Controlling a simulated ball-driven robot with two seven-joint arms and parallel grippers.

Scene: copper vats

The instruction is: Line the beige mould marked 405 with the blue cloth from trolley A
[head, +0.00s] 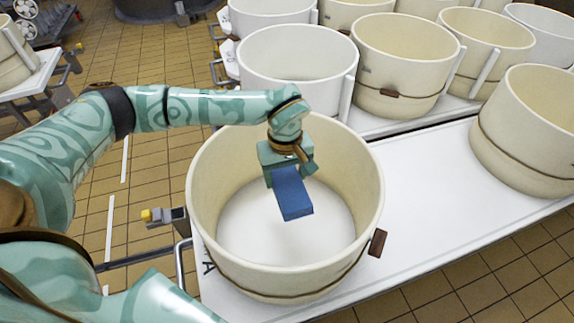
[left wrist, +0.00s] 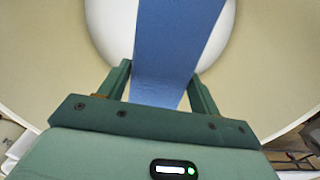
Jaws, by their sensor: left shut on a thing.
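The blue cloth (head: 291,194) is a flat, folded-looking strip hanging from my left gripper (head: 287,168). My left gripper is shut on it, above the inside of a large beige mould (head: 205,215) in the head view. The mould has a brown band, a brown block on its right side and a white floor. In the left wrist view the blue cloth (left wrist: 180,50) runs between the fingers, with the mould's white floor (left wrist: 112,30) behind it. No number is readable on this mould. My right gripper is not in view.
The mould stands on a white trolley top (head: 430,190) with a letter A at its left edge. Another beige mould (head: 530,130) stands at the right. Several white and beige moulds (head: 405,65) crowd the trolley behind. The trolley top between is clear.

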